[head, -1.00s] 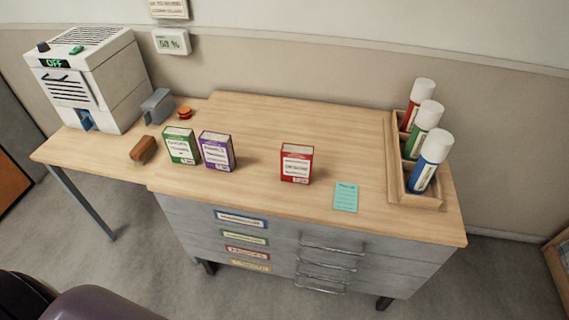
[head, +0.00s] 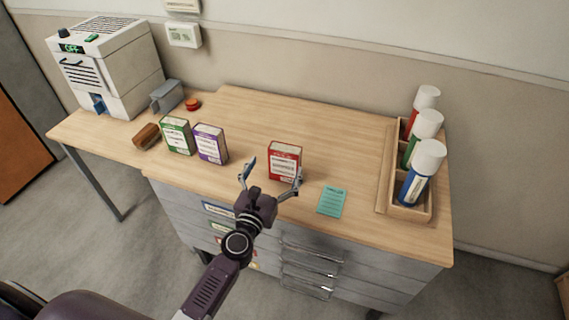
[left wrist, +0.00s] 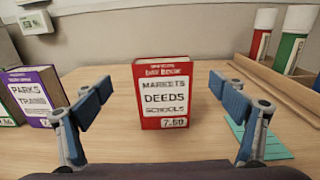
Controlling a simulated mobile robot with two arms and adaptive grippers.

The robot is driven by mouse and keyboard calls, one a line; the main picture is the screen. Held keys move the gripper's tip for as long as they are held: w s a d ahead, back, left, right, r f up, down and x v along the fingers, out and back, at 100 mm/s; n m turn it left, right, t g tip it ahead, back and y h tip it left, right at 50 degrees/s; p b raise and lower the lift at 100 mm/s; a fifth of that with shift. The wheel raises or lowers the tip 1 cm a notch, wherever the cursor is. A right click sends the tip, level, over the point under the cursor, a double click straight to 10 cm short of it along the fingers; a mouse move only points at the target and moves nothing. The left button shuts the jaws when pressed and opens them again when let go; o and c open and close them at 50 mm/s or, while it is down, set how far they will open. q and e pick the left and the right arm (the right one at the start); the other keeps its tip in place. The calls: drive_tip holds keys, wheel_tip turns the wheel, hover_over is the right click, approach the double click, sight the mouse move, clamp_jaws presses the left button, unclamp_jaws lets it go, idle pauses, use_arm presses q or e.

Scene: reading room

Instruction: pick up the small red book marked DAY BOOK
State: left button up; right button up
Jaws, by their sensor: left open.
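The small red book (head: 284,160) stands upright on the wooden desk, its white label facing me. In the left wrist view the red book (left wrist: 163,95) shows small "DAY BOOK" lettering at the top, then MARKETS, DEEDS, SCHOOLS and 7.50. My left gripper (head: 272,175) is open in front of the book. In the left wrist view its two blue fingers (left wrist: 163,105) stand apart, one to each side of the book, with gaps on both sides. The book's back is hidden. My right gripper is not in view.
A purple book (head: 210,144) and a green book (head: 178,136) stand to the left. A teal note (head: 331,201) lies right of the red book. A wooden rack (head: 384,190) with capped cylinders is at the right. The desk behind the red book is clear.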

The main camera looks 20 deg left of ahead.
sight(283, 155)
use_arm(q)
drive_tip(key=shift+w, duration=0.5)
drive_tip(key=w, duration=0.6)
drive_tip(key=shift+w+d+f, duration=0.2)
drive_tip(key=shift+w+f, duration=0.05)
drive_tip(key=shift+w, duration=0.05)
drive_tip(key=shift+c, duration=0.8)
drive_tip(key=c, duration=0.5)
drive_tip(key=shift+r, duration=0.1)
drive_tip(key=c, duration=1.2)
drive_tip(key=shift+c, duration=0.2)
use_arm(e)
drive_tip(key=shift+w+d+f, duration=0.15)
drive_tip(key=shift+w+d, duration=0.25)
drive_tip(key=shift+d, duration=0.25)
use_arm(q)
drive_tip(key=shift+r, duration=0.15)
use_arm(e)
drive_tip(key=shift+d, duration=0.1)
